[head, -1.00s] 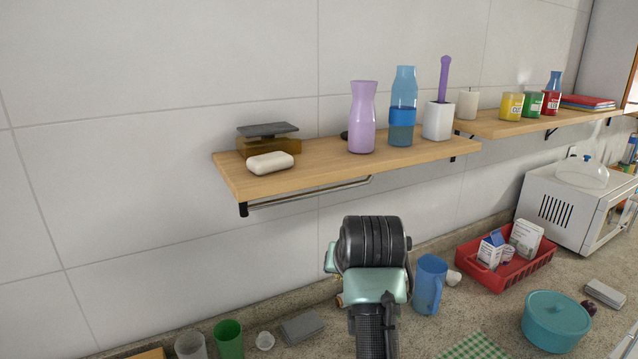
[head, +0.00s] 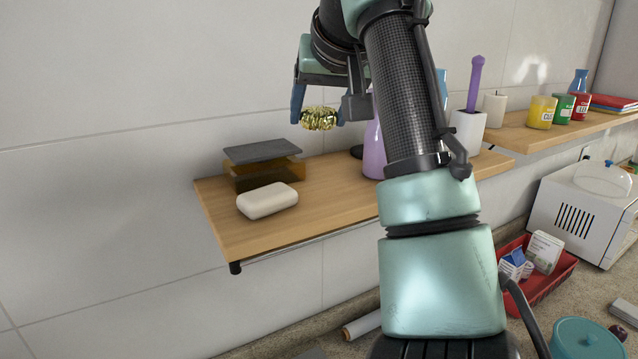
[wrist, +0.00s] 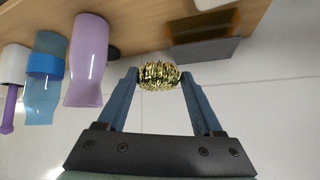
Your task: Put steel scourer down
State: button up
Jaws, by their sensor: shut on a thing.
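The steel scourer (head: 319,118) is a shiny, gold-coloured, crinkled pad. My gripper (head: 319,117) is shut on it, one blue finger on each side. In the head view they appear above the wooden shelf (head: 330,212), behind the soap and to the right of the amber box. In the wrist view the scourer (wrist: 158,75) sits between the fingertips of my gripper (wrist: 158,77), with the shelf's wood beyond it.
A white soap bar (head: 267,201) and an amber box with a grey slab (head: 262,165) occupy the shelf's left end. A purple bottle (wrist: 90,60), blue bottle (wrist: 45,78) and white brush holder (head: 467,132) stand to the right. Bare shelf lies between.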

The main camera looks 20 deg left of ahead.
jog(key=f, duration=0.3)
jog(key=f+p, duration=0.1)
jog(key=f, duration=0.2)
jog(key=shift+s+d, duration=0.15)
jog(key=shift+s, duration=0.05)
jog(key=shift+f+p, duration=0.5)
jog(key=shift+f, duration=1.25)
jog(key=shift+f, duration=0.2)
jog(key=o, duration=1.2)
jog(key=shift+r, duration=0.1)
